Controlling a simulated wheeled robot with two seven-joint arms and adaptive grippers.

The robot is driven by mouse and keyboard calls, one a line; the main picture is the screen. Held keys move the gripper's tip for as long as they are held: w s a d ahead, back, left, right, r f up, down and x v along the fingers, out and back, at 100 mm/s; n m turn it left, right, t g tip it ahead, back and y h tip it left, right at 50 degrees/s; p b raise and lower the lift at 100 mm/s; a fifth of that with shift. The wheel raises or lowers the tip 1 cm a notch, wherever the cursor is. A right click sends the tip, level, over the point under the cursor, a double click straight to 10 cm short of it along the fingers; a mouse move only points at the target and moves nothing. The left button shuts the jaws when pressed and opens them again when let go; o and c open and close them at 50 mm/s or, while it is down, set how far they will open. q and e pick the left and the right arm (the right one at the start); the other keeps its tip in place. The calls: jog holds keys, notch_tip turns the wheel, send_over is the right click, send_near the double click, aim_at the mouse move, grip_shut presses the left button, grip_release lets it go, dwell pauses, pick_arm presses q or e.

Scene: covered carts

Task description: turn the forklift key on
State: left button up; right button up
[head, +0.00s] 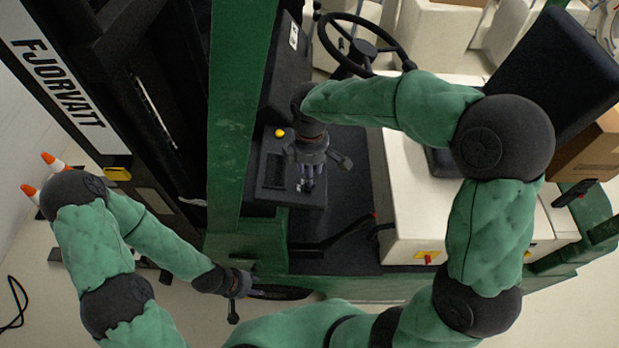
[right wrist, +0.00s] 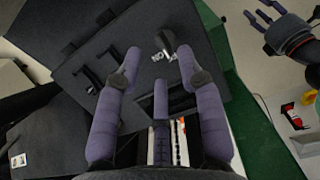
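The forklift's dark control panel (head: 272,190) is in the middle of the head view. In the right wrist view a small dark key switch (right wrist: 167,41) stands on this panel, beside a white label that reads ON upside down. My right gripper (head: 308,184) points down over the panel. In the right wrist view its purple fingers (right wrist: 159,62) are spread, with the key switch just beyond the gap between the tips and nothing held. In the head view the gripper hides the key. My left gripper (head: 235,298) is low beside the green frame. Its fingers (right wrist: 264,14) show spread and empty in the right wrist view.
A yellow button (head: 279,132) sits on the panel. The steering wheel (head: 362,45) is behind my right forearm. A green post (head: 238,100) rises left of the panel. The black seat (head: 555,65) and a white body box with a red switch (head: 427,258) are at the right.

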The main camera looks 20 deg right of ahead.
notch_tip(320, 180, down, 4)
jog(key=shift+s+f, duration=0.1)
jog(key=shift+s, duration=0.05)
jog(key=shift+f, duration=0.2)
grip_shut()
